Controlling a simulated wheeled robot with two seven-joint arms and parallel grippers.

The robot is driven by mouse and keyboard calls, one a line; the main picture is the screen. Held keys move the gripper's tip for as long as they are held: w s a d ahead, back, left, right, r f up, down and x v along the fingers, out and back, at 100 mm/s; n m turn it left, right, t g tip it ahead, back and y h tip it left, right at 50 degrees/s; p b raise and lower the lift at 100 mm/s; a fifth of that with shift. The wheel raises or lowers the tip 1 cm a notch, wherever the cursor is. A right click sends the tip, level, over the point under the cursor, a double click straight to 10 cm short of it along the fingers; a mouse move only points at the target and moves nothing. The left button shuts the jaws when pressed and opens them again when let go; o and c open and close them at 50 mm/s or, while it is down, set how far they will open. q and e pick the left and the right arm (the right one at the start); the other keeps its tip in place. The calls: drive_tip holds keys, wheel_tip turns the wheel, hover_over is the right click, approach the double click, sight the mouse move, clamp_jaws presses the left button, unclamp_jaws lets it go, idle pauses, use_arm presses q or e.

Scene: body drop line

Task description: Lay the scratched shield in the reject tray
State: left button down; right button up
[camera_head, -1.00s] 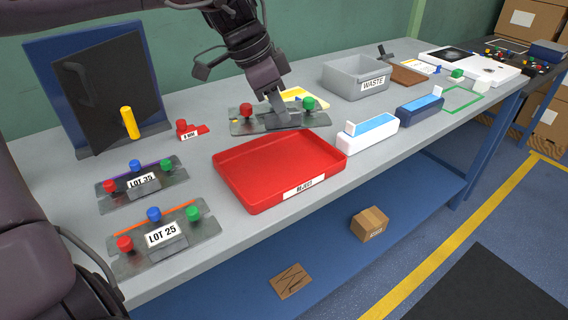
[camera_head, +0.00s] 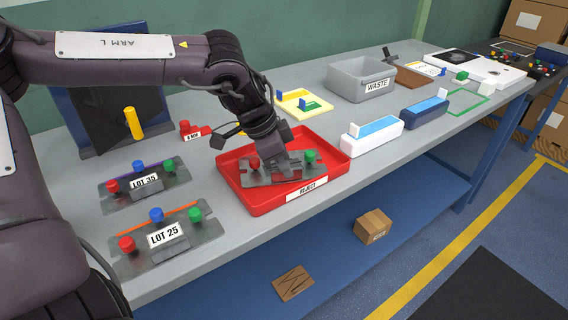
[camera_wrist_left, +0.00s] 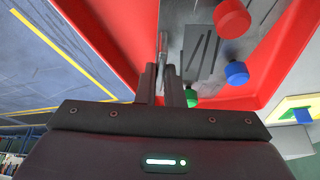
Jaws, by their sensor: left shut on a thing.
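The scratched shield (camera_head: 327,168) is a grey plate with red, blue and green knobs; dark scratch lines show on it in the left wrist view (camera_wrist_left: 207,45). My left gripper (camera_head: 290,172) is shut on the shield's edge area, seen between the fingers in the wrist view (camera_wrist_left: 170,75). The shield is within the outline of the red reject tray (camera_head: 256,203), whose red walls also show in the wrist view (camera_wrist_left: 118,40). I cannot tell whether the shield touches the tray floor. The gripper hides part of the shield. My right gripper is not in view.
Two similar plates, LOT 35 (camera_head: 118,197) and LOT 25 (camera_head: 190,238), lie left of the tray. A grey waste bin (camera_head: 345,86), a white block (camera_head: 372,136) and a dark blue block (camera_head: 424,112) stand to the right. A yellow piece (camera_head: 290,99) lies behind the tray.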

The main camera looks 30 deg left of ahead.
use_arm(q)
drive_tip(key=shift+f, duration=0.1)
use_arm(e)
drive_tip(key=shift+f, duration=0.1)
use_arm(q)
drive_tip(key=c, duration=1.6)
unclamp_jaws()
drive_tip(key=shift+o, duration=0.2)
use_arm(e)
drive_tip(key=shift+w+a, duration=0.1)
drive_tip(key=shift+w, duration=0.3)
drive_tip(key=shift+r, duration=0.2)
